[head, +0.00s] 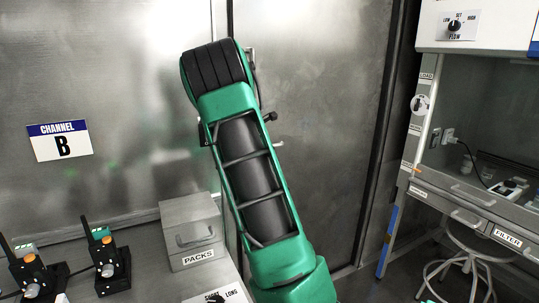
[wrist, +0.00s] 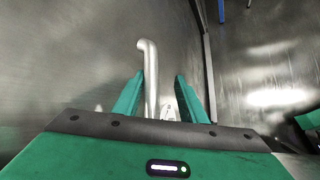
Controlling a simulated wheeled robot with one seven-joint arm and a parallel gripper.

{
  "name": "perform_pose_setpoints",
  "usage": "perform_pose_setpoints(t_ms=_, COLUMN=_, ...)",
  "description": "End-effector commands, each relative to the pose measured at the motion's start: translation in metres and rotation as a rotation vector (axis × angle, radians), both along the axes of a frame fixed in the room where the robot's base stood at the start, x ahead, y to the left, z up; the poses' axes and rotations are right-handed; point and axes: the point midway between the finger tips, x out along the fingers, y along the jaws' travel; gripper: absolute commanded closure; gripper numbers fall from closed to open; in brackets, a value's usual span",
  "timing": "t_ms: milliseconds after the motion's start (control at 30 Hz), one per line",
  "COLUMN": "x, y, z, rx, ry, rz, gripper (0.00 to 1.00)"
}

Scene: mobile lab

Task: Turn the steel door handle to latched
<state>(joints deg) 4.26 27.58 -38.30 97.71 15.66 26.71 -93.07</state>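The steel door handle (wrist: 150,80) shows in the wrist view as a bright round bar. It runs up and away from me, and its upper end bends over to the left. My gripper (wrist: 158,88) is open, with one green finger on each side of the bar's lower part. The bar lies nearer the left finger; I cannot tell whether they touch. In the head view my green arm stands in front of the steel door (head: 320,110) and hides most or all of the handle and my fingers.
A PACKS drawer box (head: 190,225) and a surface with a SHORT/LONG dial (head: 214,298) stand left of my arm. Two radios (head: 108,260) sit further left. A fume cabinet (head: 480,130) and a stool (head: 465,262) are on the right.

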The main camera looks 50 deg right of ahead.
Motion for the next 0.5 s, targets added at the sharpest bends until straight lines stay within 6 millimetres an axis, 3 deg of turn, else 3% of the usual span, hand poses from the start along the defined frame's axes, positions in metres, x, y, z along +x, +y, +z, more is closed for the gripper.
perform_pose_setpoints(t_ms=500, x=-0.009, y=0.06, z=0.061, rx=0.003, ry=0.0, rz=0.002, gripper=0.65)
